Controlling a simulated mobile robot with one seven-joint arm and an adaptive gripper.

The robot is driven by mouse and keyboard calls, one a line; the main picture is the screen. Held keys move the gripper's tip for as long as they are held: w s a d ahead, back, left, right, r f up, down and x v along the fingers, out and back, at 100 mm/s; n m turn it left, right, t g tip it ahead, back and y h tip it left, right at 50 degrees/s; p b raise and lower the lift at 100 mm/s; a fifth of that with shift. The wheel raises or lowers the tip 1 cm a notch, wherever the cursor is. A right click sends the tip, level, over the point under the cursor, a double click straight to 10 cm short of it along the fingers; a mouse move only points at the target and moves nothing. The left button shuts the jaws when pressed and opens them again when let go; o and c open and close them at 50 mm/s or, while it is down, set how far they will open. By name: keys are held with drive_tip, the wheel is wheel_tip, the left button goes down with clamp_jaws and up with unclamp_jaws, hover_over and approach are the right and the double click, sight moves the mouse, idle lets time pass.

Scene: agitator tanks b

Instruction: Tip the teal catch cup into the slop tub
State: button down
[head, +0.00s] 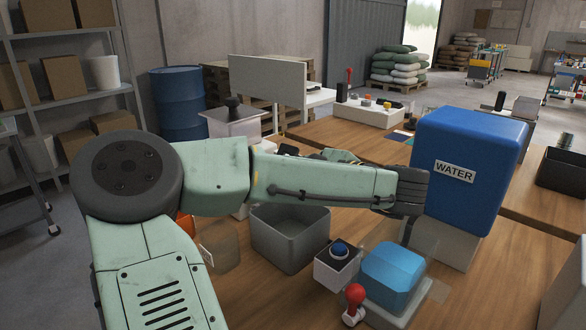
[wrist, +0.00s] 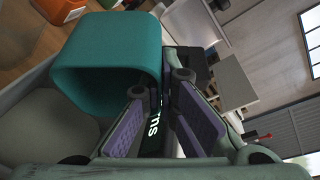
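The teal catch cup (wrist: 112,42) fills the upper left of the wrist view, right at my fingertips. Its open mouth faces the lower part of that picture, and its contents cannot be seen. My gripper (wrist: 162,88) has its purple-padded fingers on either side of the cup's near edge, and it appears shut on the cup. A grey surface (wrist: 45,135) beside the cup's mouth may be the tub. In the head view the grey slop tub (head: 291,243) stands open on the bench below my forearm, its visible inside bare.
A blue WATER tank (head: 468,160) stands right of the tub. A button box (head: 338,268), a light-blue block (head: 392,277) and a red-knobbed item (head: 354,300) crowd the bench near the tub. An orange container (wrist: 62,10) shows in the wrist view.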

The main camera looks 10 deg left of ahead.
drive_tip(key=shift+w+a+r+h+p, duration=0.15)
drive_tip(key=shift+a+r+h+p, duration=0.2)
drive_tip(key=shift+p, duration=0.45)
drive_tip(key=shift+w+a+n+g+h+p, duration=0.1)
drive_tip(key=shift+a+n+g+h+p, duration=0.2)
drive_tip(key=shift+g+h+p, duration=0.45)
drive_tip(key=shift+a+r+h+p, duration=0.2)
drive_tip(key=shift+h+p, duration=0.1)
drive_tip(key=shift+p, duration=0.55)
drive_tip(key=shift+w+a+r+g+h+p, duration=0.15)
drive_tip(key=shift+a+g+h+p, duration=0.15)
drive_tip(key=shift+h+p, duration=0.6)
drive_tip(key=shift+w+a+f+n+g+h, duration=0.2)
drive_tip(key=shift+a+n+g+h, duration=0.2)
drive_tip(key=shift+h, duration=0.3)
drive_tip(key=h, duration=0.1)
drive_tip(key=a+g+h, duration=0.1)
drive_tip(key=h, duration=0.1)
drive_tip(key=shift+w+a+f+n+h, duration=0.1)
drive_tip(key=shift+a+n+h, duration=0.15)
drive_tip(key=shift+n+h, duration=0.05)
wheel_tip(320, 180, down, 4)
drive_tip(key=g+h, duration=0.1)
drive_tip(key=h, duration=0.3)
drive_tip(key=n+g+h, duration=0.1)
drive_tip(key=h, duration=0.3)
drive_tip(key=shift+w+a+g, duration=0.1)
drive_tip(key=shift+a+g, duration=0.05)
drive_tip(key=shift+g, duration=0.1)
